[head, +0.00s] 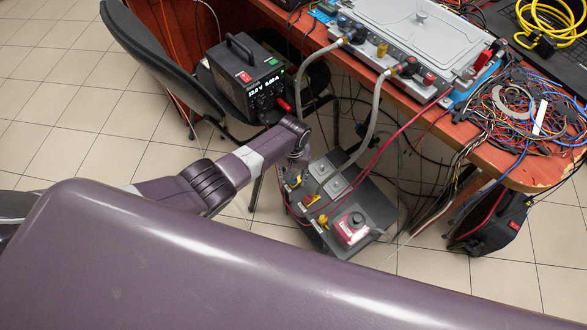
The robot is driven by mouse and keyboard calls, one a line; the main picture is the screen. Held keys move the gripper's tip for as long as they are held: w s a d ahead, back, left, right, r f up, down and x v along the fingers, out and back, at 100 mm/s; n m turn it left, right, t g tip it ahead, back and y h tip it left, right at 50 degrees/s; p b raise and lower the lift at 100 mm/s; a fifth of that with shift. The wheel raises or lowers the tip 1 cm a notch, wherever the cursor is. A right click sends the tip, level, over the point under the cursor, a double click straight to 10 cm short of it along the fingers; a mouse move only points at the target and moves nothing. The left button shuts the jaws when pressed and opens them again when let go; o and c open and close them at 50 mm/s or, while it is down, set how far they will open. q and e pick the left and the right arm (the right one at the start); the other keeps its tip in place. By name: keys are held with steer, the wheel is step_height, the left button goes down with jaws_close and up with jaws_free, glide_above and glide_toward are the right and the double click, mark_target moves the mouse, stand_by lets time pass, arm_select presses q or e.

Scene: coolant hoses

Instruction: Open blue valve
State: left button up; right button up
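A grey metal unit (405,22) lies on the red-brown table, with a row of coloured fittings along its front edge. Small dark blue fittings (344,21) sit at the left end of that row; I cannot tell whether one is the blue valve or how it is turned. A dark floor box (378,207) stands below, with yellow-handled valves (322,220) and a red button block (352,229). My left gripper (297,165) points down at the box's far left corner, close to the valves there. Its fingers are small and partly hidden. My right gripper is out of view.
Pale hoses (372,120) and a red cable run from the table to the floor box. Tangled wires (525,110) cover the table's right end. Tiled floor at left is clear.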

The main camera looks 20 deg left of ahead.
mark_target(294, 180)
arm_select(q)
step_height(294, 180, up, 12)
steer(key=shift+f, duration=0.15)
stand_by(0.5)
stand_by(0.4)
